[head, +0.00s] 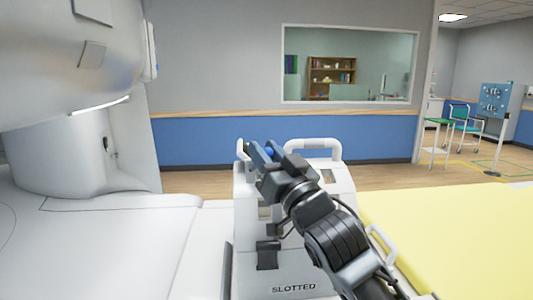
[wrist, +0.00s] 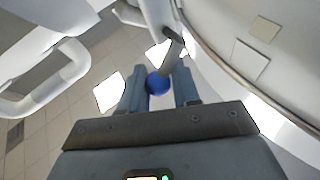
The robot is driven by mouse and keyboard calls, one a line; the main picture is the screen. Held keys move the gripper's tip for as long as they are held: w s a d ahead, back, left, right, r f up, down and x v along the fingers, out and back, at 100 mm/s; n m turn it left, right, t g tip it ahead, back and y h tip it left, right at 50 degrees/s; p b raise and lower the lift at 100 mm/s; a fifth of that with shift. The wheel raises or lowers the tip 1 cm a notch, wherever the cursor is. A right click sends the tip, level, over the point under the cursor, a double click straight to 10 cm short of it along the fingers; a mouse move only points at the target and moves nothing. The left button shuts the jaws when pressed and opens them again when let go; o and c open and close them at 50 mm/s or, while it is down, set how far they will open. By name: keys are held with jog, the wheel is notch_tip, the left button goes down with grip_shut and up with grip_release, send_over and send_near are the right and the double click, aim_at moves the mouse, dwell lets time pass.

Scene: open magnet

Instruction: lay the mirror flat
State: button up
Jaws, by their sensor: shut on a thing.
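My gripper (head: 262,154) is at the top of a white frame marked SLOTTED (head: 295,270). In the wrist view its two fingers (wrist: 157,88) are closed around a blue ball knob (wrist: 157,83). A dark grey bar (wrist: 172,48) runs from near the knob toward the top of the picture. A little of the blue knob (head: 269,151) also shows between the fingers in the head view. I cannot clearly make out the mirror's face or its tilt; my gripper and wrist cover part of the frame.
The white magnet (head: 75,130) stands close on the left. A white handle loop (head: 325,145) rises behind my gripper, and another handle (wrist: 45,85) shows in the wrist view. A yellow padded table top (head: 460,240) lies to the right. A blue wall with a window is behind.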

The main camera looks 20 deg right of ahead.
aim_at(251, 165)
jog(key=shift+n, duration=0.3)
jog(key=shift+r+n+g+y, duration=0.1)
jog(key=shift+n+g+y, duration=0.2)
jog(key=n, duration=0.1)
jog(key=n+g+y+b, duration=0.1)
jog(key=n, duration=0.1)
jog(key=a+n+g, duration=0.1)
jog(key=shift+w+a+r, duration=0.1)
jog(key=shift+w+r, duration=0.2)
jog(key=shift+r, duration=0.1)
jog(key=shift+w+a+r+n+g, duration=0.15)
jog(key=shift+a+n+g, duration=0.25)
jog(key=shift+n+g, duration=0.45)
jog(key=shift+w+a+n+g, duration=0.1)
jog(key=shift+a+n+g, duration=0.3)
jog(key=shift+n, duration=0.85)
jog(key=o, duration=0.9)
jog(key=shift+a, duration=0.1)
jog(key=shift+s, duration=0.1)
jog(key=b+v, duration=0.2)
jog(key=v, duration=0.5)
jog(key=shift+s, duration=0.3)
